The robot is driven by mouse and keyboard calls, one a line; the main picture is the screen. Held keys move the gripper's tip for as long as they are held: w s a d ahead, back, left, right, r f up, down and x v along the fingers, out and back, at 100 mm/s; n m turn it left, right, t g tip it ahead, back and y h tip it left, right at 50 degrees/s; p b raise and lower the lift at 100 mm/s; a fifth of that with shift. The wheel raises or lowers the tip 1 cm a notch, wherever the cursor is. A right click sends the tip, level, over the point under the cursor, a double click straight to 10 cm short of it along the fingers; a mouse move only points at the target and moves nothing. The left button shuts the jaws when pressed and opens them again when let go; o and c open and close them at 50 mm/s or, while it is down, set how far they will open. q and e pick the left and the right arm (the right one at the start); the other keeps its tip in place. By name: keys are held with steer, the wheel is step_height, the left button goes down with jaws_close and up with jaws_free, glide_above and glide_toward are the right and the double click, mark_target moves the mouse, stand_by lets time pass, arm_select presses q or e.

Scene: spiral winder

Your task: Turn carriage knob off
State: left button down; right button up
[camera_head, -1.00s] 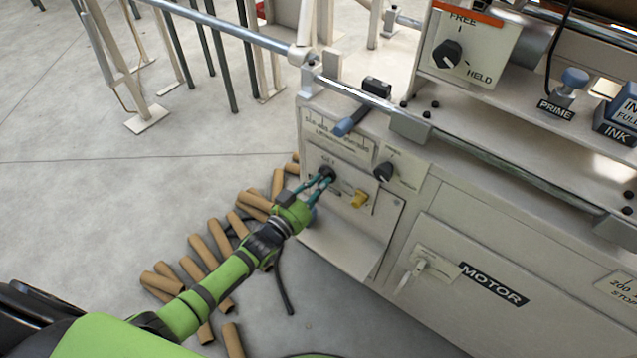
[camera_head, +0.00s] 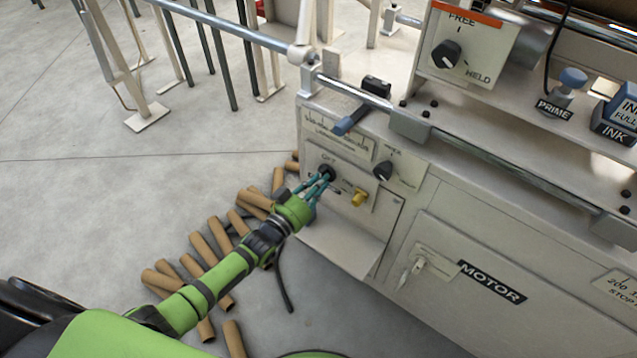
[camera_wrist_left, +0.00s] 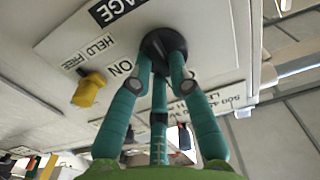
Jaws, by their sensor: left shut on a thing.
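The black carriage knob (camera_head: 327,170) is on the front panel of the pale machine, at its left end. It also shows in the left wrist view (camera_wrist_left: 163,42), beside a partly hidden label ending in "AGE" and the word "ON". My left gripper (camera_head: 323,179) has its teal fingers closed around this knob. In the left wrist view the fingertips (camera_wrist_left: 162,66) touch the knob's sides. The fingers hide part of the knob and the lettering around it, so I cannot read its pointer. My right gripper is out of view.
A yellow knob (camera_head: 359,198) marked held and free sits close to the right of the gripper. Another black knob (camera_head: 384,171) is farther right. A blue-ended lever (camera_head: 347,125) and a metal rail run above. Cardboard tubes (camera_head: 203,249) lie on the floor.

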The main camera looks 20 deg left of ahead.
arm_select(q)
steer(key=c, duration=1.1)
jaws_free()
steer(key=shift+c, duration=0.2)
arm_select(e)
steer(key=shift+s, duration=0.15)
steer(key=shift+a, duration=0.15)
arm_select(q)
steer(key=v, duration=1.2)
